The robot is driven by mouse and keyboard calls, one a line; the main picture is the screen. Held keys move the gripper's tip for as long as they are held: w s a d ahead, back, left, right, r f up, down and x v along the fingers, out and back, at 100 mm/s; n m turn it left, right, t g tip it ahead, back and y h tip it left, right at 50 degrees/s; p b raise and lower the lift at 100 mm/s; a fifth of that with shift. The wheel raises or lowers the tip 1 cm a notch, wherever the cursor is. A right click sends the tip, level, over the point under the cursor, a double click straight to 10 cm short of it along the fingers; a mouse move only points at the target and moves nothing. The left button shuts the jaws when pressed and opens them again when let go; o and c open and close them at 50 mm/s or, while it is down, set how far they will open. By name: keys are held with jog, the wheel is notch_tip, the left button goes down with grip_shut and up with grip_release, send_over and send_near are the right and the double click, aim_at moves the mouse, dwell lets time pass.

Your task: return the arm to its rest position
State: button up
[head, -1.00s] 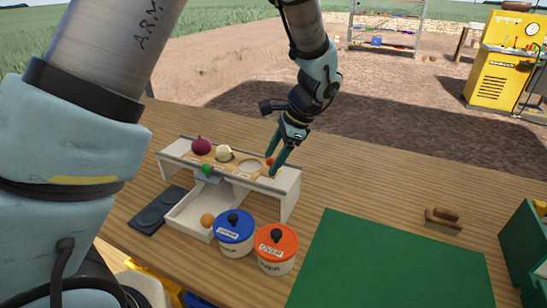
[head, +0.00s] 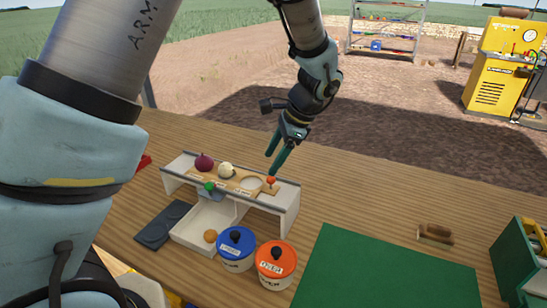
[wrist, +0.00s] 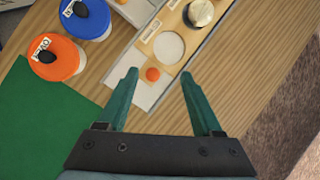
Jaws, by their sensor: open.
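My gripper (head: 277,163) is open and empty, its two green fingers pointing down above the right end of the white elevator stand (head: 290,190). In the wrist view my gripper (wrist: 156,82) has its fingers spread, with a small orange-red knob (wrist: 152,74) beyond and between the tips. The stand's wooden top strip carries a dark red onion (head: 204,163), a whitish onion (head: 226,170) and an empty round recess (head: 251,184). The whitish ball also shows in the wrist view (wrist: 200,13). The orange-red knob shows by the recess in the head view (head: 270,181).
A blue-lidded pot (head: 236,243) and an orange-lidded pot (head: 275,260) stand in front of the stand. A small orange ball (head: 210,236) lies in the white tray (head: 190,233). A green mat (head: 385,275), a wooden-handled item (head: 436,234) and a green box (head: 520,255) lie to the right.

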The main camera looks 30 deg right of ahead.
jog(key=a+r+n+g+h, duration=0.1)
jog(key=a+r+n+h, duration=0.1)
jog(key=a+n, duration=0.8)
jog(key=a+r+n+h, duration=0.1)
jog(key=a+n, duration=0.9)
jog(key=a, duration=1.3)
jog(key=shift+a+r+g+h, duration=0.35)
jog(key=shift+r+g+h, duration=0.05)
jog(key=shift+r, duration=0.1)
